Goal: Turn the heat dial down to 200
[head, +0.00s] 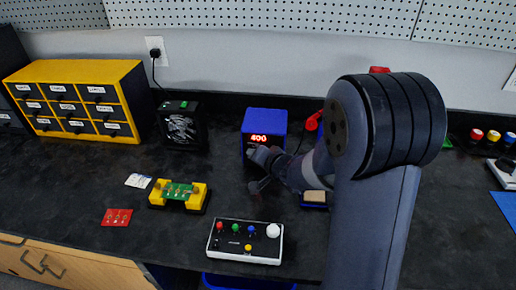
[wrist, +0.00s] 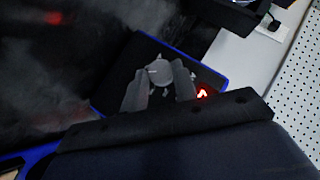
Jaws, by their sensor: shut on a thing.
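The blue soldering station (head: 264,117) stands at the back of the bench, and its red display reads 400. Its dark front panel (wrist: 206,78) and part of the lit display (wrist: 202,93) show in the wrist view. The round grey dial (wrist: 159,72) sits on that panel. My gripper (wrist: 158,82) is at the front of the station, with its two fingers on either side of the dial and shut on it. In the head view my gripper (head: 262,160) hides the dial and the lower part of the front.
A white control box (head: 245,254) with colored knobs is at the front. A yellow holder with a green circuit board (head: 180,190) stands left of my gripper. A black fan (head: 182,127) is left of the station. A sponge tray (head: 315,199) sits close beside my arm.

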